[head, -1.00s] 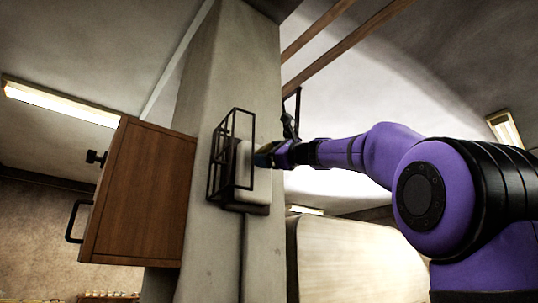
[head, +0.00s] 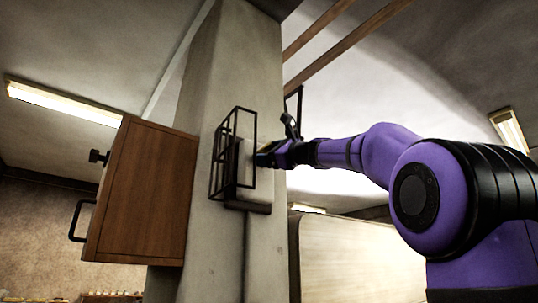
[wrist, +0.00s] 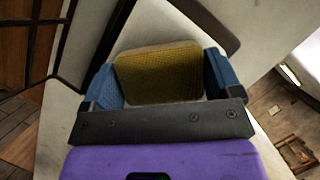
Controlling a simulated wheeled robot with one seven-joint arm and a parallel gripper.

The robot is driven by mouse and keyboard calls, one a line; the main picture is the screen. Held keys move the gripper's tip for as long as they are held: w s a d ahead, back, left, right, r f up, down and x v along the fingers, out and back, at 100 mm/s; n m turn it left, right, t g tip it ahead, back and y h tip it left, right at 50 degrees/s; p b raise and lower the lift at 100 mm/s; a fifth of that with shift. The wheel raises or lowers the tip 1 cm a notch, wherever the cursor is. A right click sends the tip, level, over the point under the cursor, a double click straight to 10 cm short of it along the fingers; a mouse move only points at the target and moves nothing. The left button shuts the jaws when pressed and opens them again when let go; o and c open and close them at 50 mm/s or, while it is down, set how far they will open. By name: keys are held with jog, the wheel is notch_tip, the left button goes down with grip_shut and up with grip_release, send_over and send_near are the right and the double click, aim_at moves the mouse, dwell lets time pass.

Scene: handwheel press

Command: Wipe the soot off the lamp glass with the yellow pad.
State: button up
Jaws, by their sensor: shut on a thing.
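The lamp is on the pillar, with a pale glass (head: 246,160) above a dark base. In the wrist view the glass (wrist: 150,25) is a pale surface just beyond the pad. The yellow pad (wrist: 158,62) is between the blue fingers of my gripper (wrist: 160,80), which is shut on it. In the head view my gripper (head: 266,156) is at the right side of the glass. I cannot tell whether the pad touches the glass; its far face is hidden. I see no clear soot mark on the visible glass.
A black wire cage (head: 220,160) stands at the left of the glass; its bars (wrist: 95,40) also show in the wrist view. A wooden cabinet (head: 145,195) is left of the pillar (head: 205,220). Open space lies right of the lamp, around my arm.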

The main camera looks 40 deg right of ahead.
jog(key=shift+w, duration=0.55)
jog(key=shift+d, duration=0.1)
jog(key=shift+d, duration=1.9)
jog(key=shift+a, duration=0.1)
jog(key=shift+w+a, duration=0.1)
jog(key=shift+a, duration=1.85)
jog(key=shift+a, duration=0.1)
